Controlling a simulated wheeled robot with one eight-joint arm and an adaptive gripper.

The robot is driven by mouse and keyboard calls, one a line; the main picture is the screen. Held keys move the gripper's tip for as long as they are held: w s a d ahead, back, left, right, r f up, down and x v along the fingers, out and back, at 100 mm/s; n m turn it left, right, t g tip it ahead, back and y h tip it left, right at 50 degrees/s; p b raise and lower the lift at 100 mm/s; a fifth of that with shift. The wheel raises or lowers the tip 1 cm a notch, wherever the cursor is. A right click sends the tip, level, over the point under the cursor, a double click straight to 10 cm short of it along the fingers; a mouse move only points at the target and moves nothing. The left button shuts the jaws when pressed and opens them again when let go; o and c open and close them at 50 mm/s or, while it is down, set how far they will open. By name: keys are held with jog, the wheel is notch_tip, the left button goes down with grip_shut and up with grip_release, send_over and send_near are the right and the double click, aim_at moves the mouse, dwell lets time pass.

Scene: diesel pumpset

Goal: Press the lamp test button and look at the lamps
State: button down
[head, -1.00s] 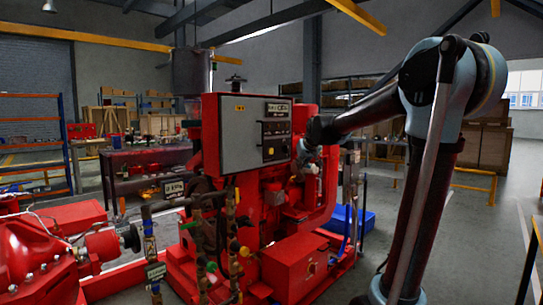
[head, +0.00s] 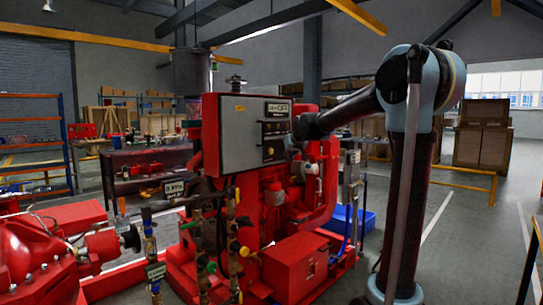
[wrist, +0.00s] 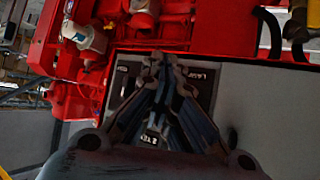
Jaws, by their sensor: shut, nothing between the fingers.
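The control panel (head: 240,145) is a red box with a grey front, on the red pumpset. A black plate and small dark and yellow controls (head: 270,151) sit at the right of its front. I cannot pick out the lamp test button or tell whether any lamp is lit. My gripper (head: 290,144) is at the panel's right edge. In the wrist view, my gripper (wrist: 160,60) is shut and empty, its fingertips over the black plate (wrist: 126,80) on the grey front (wrist: 285,115). The fingers hide much of the plate. I cannot tell whether they touch it.
Red engine parts (head: 275,205) and pipes with valves (head: 225,230) lie below the panel. A workbench (head: 140,170) and shelves stand behind to the left. A blue bin (head: 345,218) is behind the pumpset. Open floor (head: 460,240) lies at the right.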

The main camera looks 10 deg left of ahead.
jog(key=w+a, duration=0.4)
jog(key=a, duration=0.1)
dwell(0.3)
jog(key=shift+a, duration=0.25)
dwell(1.2)
jog(key=shift+w+a, duration=0.15)
jog(key=shift+a, duration=0.05)
jog(key=shift+w+a, duration=0.25)
jog(key=shift+a, duration=0.1)
dwell(1.0)
jog(key=shift+d, duration=0.1)
jog(key=shift+s+d, duration=0.5)
jog(key=shift+d, duration=0.1)
dwell(0.3)
jog(key=shift+s+d, duration=0.8)
jog(key=shift+d, duration=0.2)
jog(key=shift+s+d, duration=0.75)
jog(key=shift+d, duration=0.2)
